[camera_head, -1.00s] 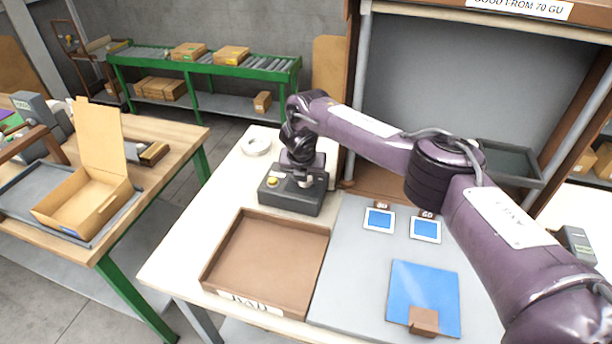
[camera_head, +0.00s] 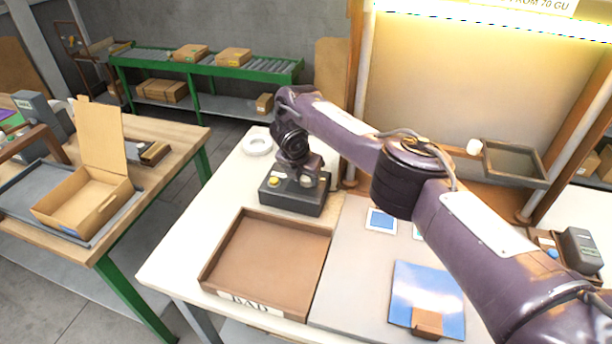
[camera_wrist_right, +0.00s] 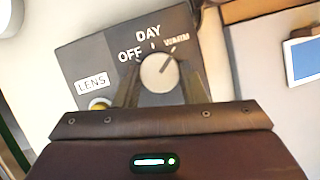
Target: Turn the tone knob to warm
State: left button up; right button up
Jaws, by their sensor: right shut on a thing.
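The tone knob (camera_wrist_right: 158,72) is a round, pale dial on a dark grey control box (camera_head: 275,202). In the right wrist view, OFF, DAY and WARM are printed around it, and its dark pointer line aims up and right at WARM. My right gripper (camera_wrist_right: 158,80) is shut on the knob, one finger on each side. In the head view this gripper (camera_head: 299,178) is over the box, partly hiding the knob. My left gripper is not in view.
A yellow button (camera_wrist_right: 98,103) marked LENS sits beside the knob. A brown BAD tray (camera_head: 268,260) stands in front of the box. A blue glossy panel (camera_head: 430,290) lies on the grey mat. The booth back wall (camera_head: 440,100) glows warm yellow.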

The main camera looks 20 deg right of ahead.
jog(key=shift+r, duration=0.1)
jog(key=o, duration=1)
jog(key=shift+a+r, duration=0.15)
jog(key=shift+r, duration=0.15)
jog(key=v, duration=0.4)
jog(key=shift+s+r, duration=0.15)
jog(key=shift+r, duration=0.25)
jog(key=shift+p+v, duration=1.15)
jog(key=shift+p, duration=0.55)
jog(key=shift+a, duration=0.1)
